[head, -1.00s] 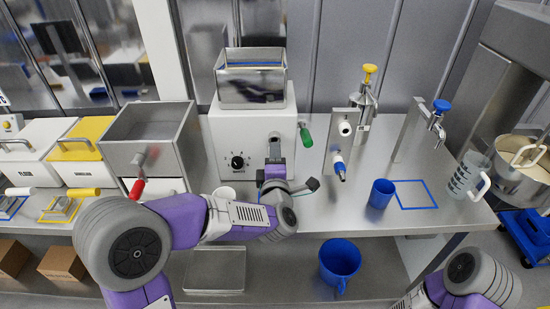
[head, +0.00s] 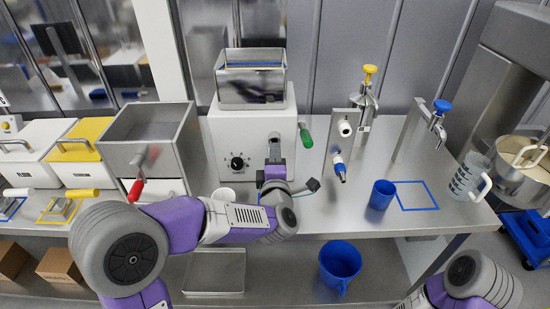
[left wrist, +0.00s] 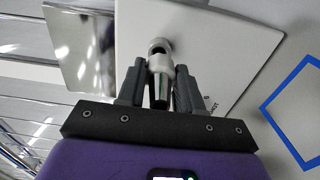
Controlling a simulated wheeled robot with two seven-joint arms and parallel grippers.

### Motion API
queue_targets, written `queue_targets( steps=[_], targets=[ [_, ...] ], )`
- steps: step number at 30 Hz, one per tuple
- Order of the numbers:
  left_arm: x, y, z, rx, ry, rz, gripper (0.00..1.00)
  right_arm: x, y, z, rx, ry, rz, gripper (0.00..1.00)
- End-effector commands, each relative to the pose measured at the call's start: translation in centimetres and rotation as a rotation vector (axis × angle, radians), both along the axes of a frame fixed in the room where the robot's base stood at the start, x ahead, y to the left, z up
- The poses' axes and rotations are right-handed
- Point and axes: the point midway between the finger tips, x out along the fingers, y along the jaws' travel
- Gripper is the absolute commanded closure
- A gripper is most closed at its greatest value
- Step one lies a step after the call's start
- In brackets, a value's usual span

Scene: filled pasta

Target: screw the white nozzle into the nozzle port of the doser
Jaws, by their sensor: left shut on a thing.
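The doser (head: 253,168) is a white box with a dial and a steel hopper on top, standing behind my left gripper. My left gripper (head: 274,155) is at its front, just below the nozzle port (head: 274,138). In the left wrist view, my left gripper (left wrist: 160,85) is shut on the white nozzle (left wrist: 160,65), which has a pale collar and a dark, shiny tip toward the camera. The collar is at the end of the grey port tube (left wrist: 153,14). I cannot tell whether the threads are engaged. My right gripper is out of view.
A stand (head: 341,122) right of the doser carries a white peg and a blue-collared nozzle (head: 339,166). A green-handled lever (head: 305,137) sticks out from the doser's right side. A blue cup (head: 381,194) stands further right, beside a blue outlined square (head: 413,208).

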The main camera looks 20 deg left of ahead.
Motion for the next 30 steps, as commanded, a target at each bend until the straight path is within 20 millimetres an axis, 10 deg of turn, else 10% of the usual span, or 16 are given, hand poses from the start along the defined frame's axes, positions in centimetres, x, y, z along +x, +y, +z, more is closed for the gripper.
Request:
queue_targets(
  steps=[30],
  targets=[
    [0.14,0.07,0.07,-0.001,-0.001,0.001,0.97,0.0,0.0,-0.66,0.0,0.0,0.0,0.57]
  ],
)
